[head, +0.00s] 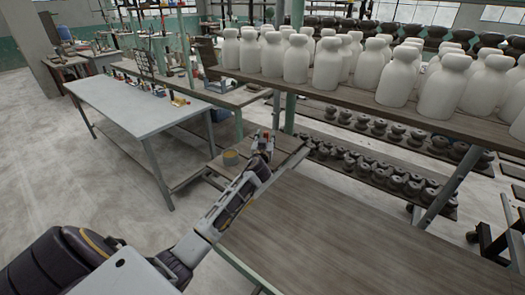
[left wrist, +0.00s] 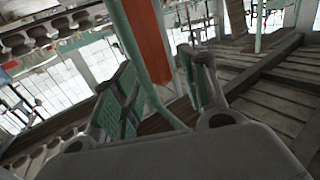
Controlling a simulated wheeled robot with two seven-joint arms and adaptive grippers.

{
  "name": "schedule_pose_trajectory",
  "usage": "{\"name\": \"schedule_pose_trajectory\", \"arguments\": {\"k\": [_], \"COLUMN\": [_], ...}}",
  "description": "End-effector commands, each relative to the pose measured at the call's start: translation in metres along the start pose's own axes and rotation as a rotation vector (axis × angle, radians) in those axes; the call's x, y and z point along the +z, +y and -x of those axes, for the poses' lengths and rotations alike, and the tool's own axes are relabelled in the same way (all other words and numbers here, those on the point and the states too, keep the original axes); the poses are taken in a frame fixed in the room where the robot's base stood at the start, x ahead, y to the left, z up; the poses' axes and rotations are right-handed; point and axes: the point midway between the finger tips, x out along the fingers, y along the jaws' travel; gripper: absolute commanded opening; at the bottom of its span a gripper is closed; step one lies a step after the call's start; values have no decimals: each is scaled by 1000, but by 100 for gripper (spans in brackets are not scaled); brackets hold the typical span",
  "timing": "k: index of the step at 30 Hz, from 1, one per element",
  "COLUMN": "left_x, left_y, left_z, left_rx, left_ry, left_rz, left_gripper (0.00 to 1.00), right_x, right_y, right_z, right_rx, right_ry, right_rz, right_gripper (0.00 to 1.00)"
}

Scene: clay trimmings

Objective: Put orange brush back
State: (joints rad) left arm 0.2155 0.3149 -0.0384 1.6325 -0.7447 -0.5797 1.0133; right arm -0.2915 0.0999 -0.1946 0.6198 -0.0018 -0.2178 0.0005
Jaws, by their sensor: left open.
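My left gripper (head: 262,145) is at the end of my outstretched left arm, above a small wooden stand in the head view. In the left wrist view its two fingers (left wrist: 160,95), with green pads, are spread apart with nothing clearly held. A broad orange-red strip (left wrist: 148,40) shows beyond and between the fingers; I cannot tell whether it is the brush or part of a post. Small reddish spots show by the gripper in the head view, too small to identify. My right gripper is not in view.
A bare wooden table (head: 330,235) lies in front. A shelf (head: 330,92) of white bottles is at the back right. A grey table (head: 125,105) with small items stands left.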

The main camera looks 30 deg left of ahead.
Motion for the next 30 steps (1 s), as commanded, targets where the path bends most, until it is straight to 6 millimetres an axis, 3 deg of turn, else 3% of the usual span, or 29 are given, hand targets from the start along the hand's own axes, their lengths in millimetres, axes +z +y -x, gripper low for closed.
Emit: {"name": "schedule_pose_trajectory", "arguments": {"k": [30], "left_x": [2], "left_y": [0], "left_z": [96], "left_rx": [1], "left_ry": [-2], "left_rz": [1], "left_gripper": [43], "right_x": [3], "right_y": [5], "right_z": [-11], "right_rx": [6], "right_ry": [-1], "right_rz": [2], "right_gripper": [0]}}
